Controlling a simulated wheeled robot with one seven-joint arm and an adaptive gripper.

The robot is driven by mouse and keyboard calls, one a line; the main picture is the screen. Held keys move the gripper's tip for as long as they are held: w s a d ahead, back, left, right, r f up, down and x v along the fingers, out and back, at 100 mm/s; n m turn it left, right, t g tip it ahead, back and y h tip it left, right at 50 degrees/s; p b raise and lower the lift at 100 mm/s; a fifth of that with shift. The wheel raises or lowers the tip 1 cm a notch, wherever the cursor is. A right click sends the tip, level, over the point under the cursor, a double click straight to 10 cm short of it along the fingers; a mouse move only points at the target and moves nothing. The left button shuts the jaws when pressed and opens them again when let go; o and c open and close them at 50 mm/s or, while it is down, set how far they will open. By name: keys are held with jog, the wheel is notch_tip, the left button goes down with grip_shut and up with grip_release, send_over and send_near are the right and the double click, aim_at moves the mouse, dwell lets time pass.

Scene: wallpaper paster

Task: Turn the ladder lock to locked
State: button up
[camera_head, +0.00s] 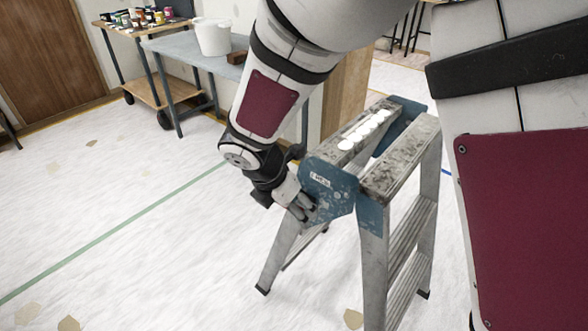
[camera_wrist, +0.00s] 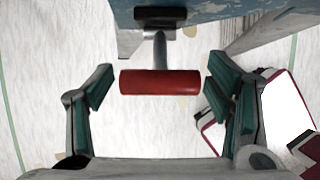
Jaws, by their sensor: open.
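The stepladder (camera_head: 398,165) stands on the floor in the head view, with a worn grey top and blue side brackets (camera_head: 328,185). In the wrist view a red cylindrical handle (camera_wrist: 160,82) sits on a grey stem below the blue bracket (camera_wrist: 225,10); it appears to be the ladder lock. The handle lies crosswise between the fingers of my gripper (camera_wrist: 160,97). My gripper (camera_head: 301,207) is open, with a visible gap on both sides of the handle. In the head view my gripper is at the bracket's left side and the red handle is hidden.
A grey-blue table (camera_head: 180,42) with a white bucket (camera_head: 212,37) stands at the back left. Beside it is a wooden cart (camera_head: 150,90) with several paint pots. The covered floor left of the ladder is clear, with a green line (camera_head: 120,235) across it.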

jog(key=shift+f, duration=0.1)
jog(key=c, duration=1.2)
jog(key=shift+o, duration=0.2)
jog(key=shift+f, duration=0.1)
notch_tip(320, 180, down, 6)
jog(key=t+h+b, duration=0.8)
jog(key=t+b, duration=0.2)
jog(key=b, duration=0.4)
jog(key=shift+t, duration=0.3)
